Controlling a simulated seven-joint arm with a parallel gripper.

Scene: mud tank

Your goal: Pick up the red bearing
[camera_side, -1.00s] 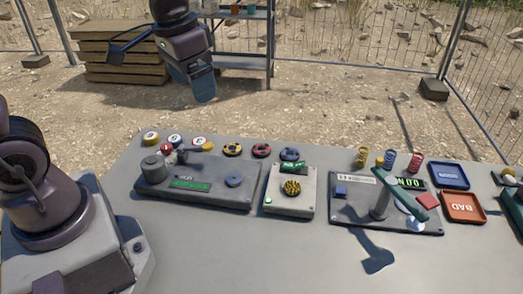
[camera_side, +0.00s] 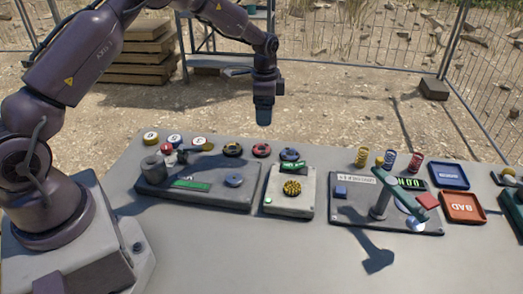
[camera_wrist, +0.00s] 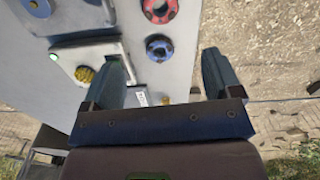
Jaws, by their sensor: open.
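In the wrist view the red bearing (camera_wrist: 159,9) is at the top edge, partly cut off. The blue bearing (camera_wrist: 159,47) shows there between the fingers of my gripper (camera_wrist: 164,62), which are spread with nothing held.
In front of the bearings are a grey panel (camera_side: 212,198) with knobs and a small block (camera_side: 279,205) with a yellow part.

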